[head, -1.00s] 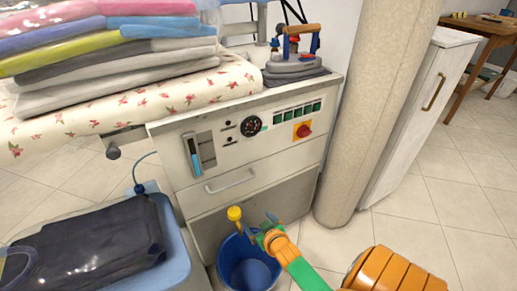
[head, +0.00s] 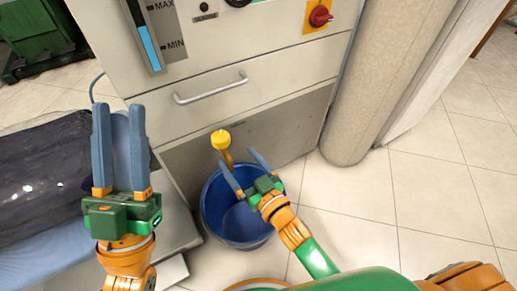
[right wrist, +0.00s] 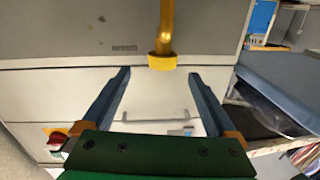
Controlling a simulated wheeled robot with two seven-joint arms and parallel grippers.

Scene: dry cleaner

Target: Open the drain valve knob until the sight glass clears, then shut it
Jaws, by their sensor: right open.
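The yellow drain valve knob (head: 220,139) sits on top of a brass pipe (head: 228,159) at the front of the grey machine. The right wrist view shows the knob (right wrist: 162,62) upside down, past and between the fingertips, with no visible contact. My right gripper (head: 236,159) is open, just below and right of the knob in the head view; its fingers also show in the right wrist view (right wrist: 159,76). The sight glass (head: 149,44) shows blue liquid reaching between MIN and MAX. My left gripper (head: 119,108) is open and empty at the left, apart from the knob.
A blue bucket (head: 216,222) stands on the floor below the pipe. A drawer handle (head: 210,91) and a red switch (head: 320,15) are on the machine front. A dark bag (head: 42,175) lies at the left. A round column (head: 376,85) stands right; the tiled floor there is clear.

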